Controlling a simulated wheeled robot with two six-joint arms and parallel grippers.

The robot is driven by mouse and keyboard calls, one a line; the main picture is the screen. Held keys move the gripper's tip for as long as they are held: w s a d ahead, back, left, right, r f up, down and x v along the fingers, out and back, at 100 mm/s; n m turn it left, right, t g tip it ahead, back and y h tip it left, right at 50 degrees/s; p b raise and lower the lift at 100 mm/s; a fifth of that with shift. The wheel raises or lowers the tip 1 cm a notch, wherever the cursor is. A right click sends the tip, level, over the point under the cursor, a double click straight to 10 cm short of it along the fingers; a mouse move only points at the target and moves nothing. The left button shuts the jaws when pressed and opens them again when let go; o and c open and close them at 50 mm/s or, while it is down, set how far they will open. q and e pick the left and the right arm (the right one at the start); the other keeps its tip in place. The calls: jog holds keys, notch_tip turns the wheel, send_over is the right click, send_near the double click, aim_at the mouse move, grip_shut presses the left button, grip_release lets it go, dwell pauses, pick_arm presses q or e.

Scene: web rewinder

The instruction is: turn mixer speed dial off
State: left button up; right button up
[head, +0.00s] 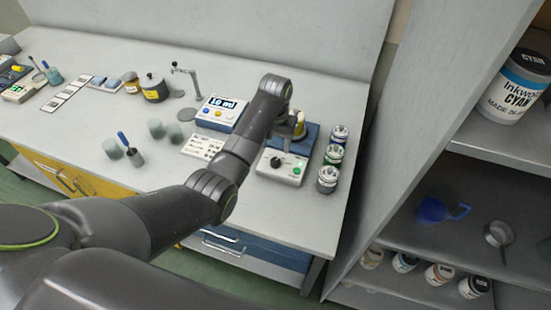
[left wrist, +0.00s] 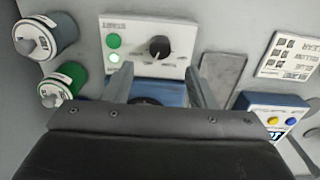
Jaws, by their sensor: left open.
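The mixer is a small blue and white unit at the right end of the bench, and its white front panel (head: 283,168) carries a black speed dial (head: 275,161) and a green button. My right gripper is not in view.
Several ink jars (head: 334,157) stand close beside the mixer. A scale (head: 221,113) with a blue display and a label card (head: 203,147) lie on its other side. A shelf unit (head: 385,190) rises at right. The bench front is mostly clear.

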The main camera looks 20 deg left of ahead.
aim_at(275, 161)
pick_arm(q)
notch_tip(275, 161, down, 7)
jog(key=shift+f, duration=0.15)
dwell(0.4)
jog(key=c, duration=1)
